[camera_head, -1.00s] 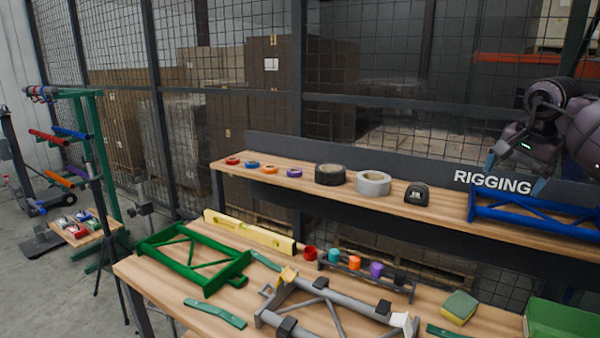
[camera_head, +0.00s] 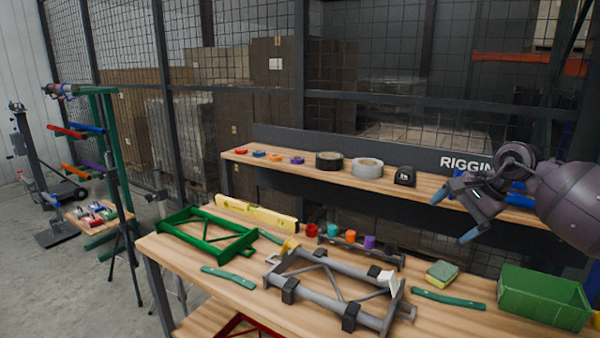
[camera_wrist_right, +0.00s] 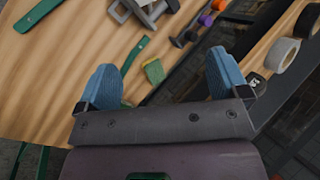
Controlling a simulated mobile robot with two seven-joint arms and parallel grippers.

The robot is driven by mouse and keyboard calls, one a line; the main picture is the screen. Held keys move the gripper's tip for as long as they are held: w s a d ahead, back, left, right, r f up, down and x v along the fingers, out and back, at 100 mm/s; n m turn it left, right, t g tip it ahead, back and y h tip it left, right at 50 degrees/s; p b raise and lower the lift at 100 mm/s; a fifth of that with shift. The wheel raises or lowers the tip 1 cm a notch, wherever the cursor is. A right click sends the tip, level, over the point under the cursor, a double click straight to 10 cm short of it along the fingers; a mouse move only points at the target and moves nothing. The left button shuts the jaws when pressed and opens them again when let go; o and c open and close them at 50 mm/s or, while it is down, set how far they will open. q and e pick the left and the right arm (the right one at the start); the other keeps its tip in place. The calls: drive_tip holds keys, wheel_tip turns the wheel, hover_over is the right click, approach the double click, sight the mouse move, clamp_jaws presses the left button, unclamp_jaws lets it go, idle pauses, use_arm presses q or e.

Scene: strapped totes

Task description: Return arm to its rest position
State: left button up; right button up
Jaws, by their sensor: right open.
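My right arm comes in from the right in the head view. Its right gripper (camera_head: 453,217) has blue fingertips spread apart with nothing between them. It hangs above the bench, in front of the shelf and clear of both. In the right wrist view the two blue fingers (camera_wrist_right: 163,82) stand wide apart, with the wooden bench top below. My left gripper is not in view.
The wooden bench (camera_head: 232,296) holds a green frame (camera_head: 207,236), a grey frame (camera_head: 335,290), a yellow level (camera_head: 256,214), a sponge (camera_head: 442,273) and a green bin (camera_head: 543,299). The shelf (camera_head: 330,178) carries tape rolls (camera_head: 367,168) and a tape measure (camera_head: 405,176).

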drive_tip(key=s+a+f+m+t+y, duration=0.35)
drive_tip(key=a+m+y, duration=0.2)
drive_tip(key=a, duration=0.25)
drive_tip(key=s+a+f+m+t+y, duration=0.2)
drive_tip(key=s+a+m+y, duration=0.25)
drive_tip(key=a+m, duration=0.2)
drive_tip(key=s+d+f+m+t+h, duration=0.2)
drive_tip(key=s+d+f+m+h, duration=0.3)
drive_tip(key=m, duration=0.7)
drive_tip(key=s+d+f+m+t+h, duration=0.2)
drive_tip(key=s+f+m+h, duration=0.3)
drive_tip(key=m, duration=0.7)
drive_tip(key=s+d+f+m+t+h, duration=0.25)
drive_tip(key=m+h, duration=0.45)
drive_tip(key=m, duration=0.4)
drive_tip(key=s+f+m+g, duration=0.5)
drive_tip(key=s+m+g, duration=0.2)
drive_tip(key=s, duration=0.5)
drive_tip(key=s+f+m+g, duration=0.6)
drive_tip(key=s, duration=0.7)
drive_tip(key=w+f+t+y+b, duration=0.1)
drive_tip(key=w+f+t, duration=0.7)
drive_tip(key=f, duration=0.2)
drive_tip(key=shift+f+n+y+b, duration=0.25)
drive_tip(key=shift+n+y+b, duration=0.05)
drive_tip(key=shift+y+b, duration=0.1)
